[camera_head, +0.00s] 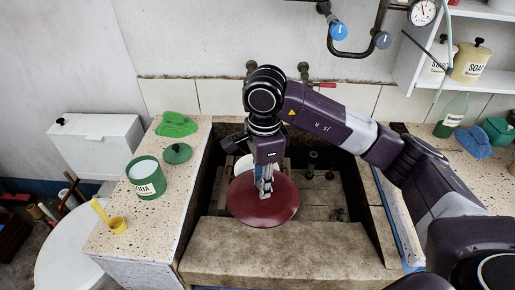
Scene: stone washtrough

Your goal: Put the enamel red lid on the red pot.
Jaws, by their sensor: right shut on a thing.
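The enamel red lid (245,208) is a dark red disc in the middle of the head view, over the stone trough. My right gripper (265,188) points down and is shut on the lid at its middle. The lid looks roughly level. I cannot tell how high it is above what lies below. The red pot is not visible; the lid and my arm hide part of the trough. My left gripper is not in view.
A whitish round thing (242,167) shows partly behind my gripper. The trough's broad front edge (290,248) is bare. On the left ledge are a green soda tin (150,187), a green lid (177,153), a green cloth (176,125) and a yellow cup (118,225). Pipes (355,50) run above.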

